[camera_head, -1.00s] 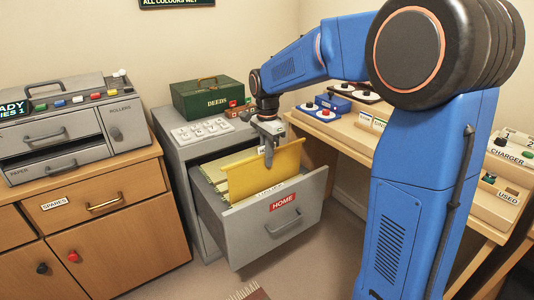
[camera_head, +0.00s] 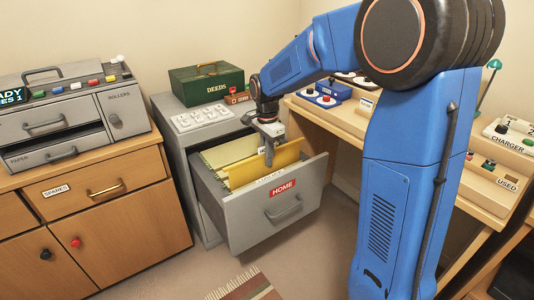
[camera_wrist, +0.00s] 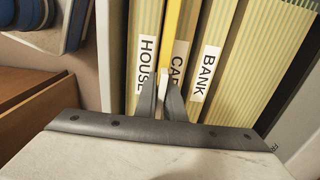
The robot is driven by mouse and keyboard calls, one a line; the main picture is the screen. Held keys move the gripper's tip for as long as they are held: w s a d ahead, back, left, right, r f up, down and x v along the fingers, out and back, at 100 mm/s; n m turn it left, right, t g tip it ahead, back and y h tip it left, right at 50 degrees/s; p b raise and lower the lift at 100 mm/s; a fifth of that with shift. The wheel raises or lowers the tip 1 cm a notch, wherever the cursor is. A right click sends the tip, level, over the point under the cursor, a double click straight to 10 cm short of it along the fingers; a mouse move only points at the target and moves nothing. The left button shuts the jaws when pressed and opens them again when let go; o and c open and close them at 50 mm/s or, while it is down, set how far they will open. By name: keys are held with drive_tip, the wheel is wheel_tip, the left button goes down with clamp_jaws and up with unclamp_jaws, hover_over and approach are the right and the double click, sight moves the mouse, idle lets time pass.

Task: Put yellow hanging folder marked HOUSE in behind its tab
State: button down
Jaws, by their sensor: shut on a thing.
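The yellow hanging folder (camera_head: 287,156) is upright, low in the open grey cabinet drawer (camera_head: 243,222), whose front reads HOME. My gripper (camera_head: 269,160) is shut on its top edge. In the wrist view, the folder (camera_wrist: 172,32) stands between the tab marked HOUSE (camera_wrist: 147,62) and the partly covered tab reading CA (camera_wrist: 178,62). The fingers (camera_wrist: 162,98) pinch it there, with a small pale piece between them. A BANK tab (camera_wrist: 207,72) is further right. The folder's lower part is hidden in the drawer, so I cannot tell whether it is fully seated.
Pale green folders (camera_head: 225,152) fill the drawer behind the yellow one. A green DEEDS box (camera_head: 207,88) and a white button panel (camera_head: 202,115) sit on the cabinet. A wooden desk (camera_head: 340,120) stands close at right, a wooden cupboard (camera_head: 120,225) at left.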

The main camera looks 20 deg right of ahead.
drive_tip(key=shift+f, duration=2.05)
drive_tip(key=c, duration=1.8)
unclamp_jaws()
drive_tip(key=shift+o, duration=0.2)
drive_tip(key=shift+r, duration=0.15)
wheel_tip(320, 180, up, 17)
drive_tip(key=shift+f, duration=0.1)
